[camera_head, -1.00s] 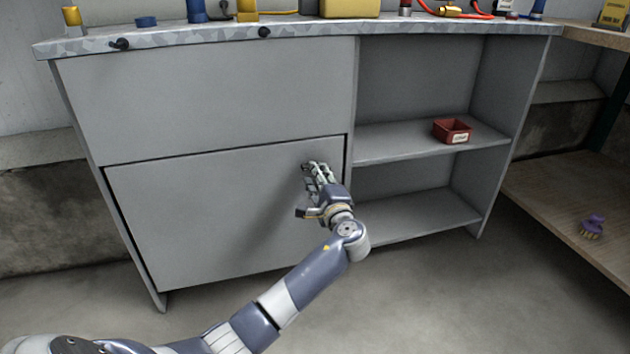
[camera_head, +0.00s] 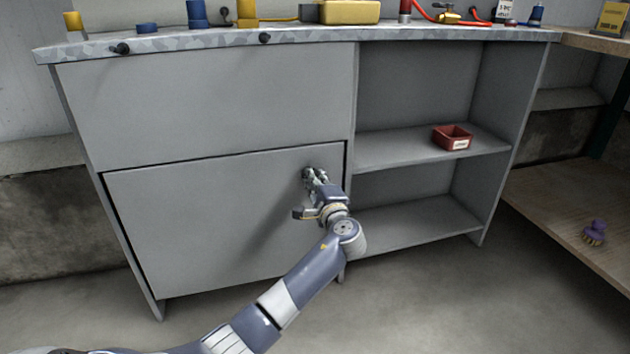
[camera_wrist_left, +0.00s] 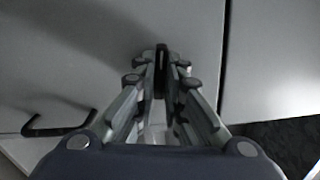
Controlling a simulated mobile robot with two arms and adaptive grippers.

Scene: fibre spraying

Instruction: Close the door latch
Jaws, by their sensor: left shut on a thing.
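The lower door (camera_head: 200,215) of the grey cabinet is a flat panel lying in its opening, with a dark gap along its top and side edges. My left gripper (camera_head: 309,174) is at the door's upper right part. In the left wrist view, its fingers are shut on a small dark upright piece, the latch (camera_wrist_left: 161,62), which stands out from the door face (camera_wrist_left: 75,50). In the head view the latch is hidden by the fingers. A black bar handle (camera_wrist_left: 60,124) shows at lower left in the wrist view. My right gripper is not in view.
Open shelves (camera_head: 410,150) are right of the door, with a red bin (camera_head: 452,138) on the upper one. The worktop (camera_head: 200,40) above carries coloured fittings. A wooden bench (camera_head: 560,200) with a purple brush (camera_head: 594,232) stands at right. Floor in front is clear.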

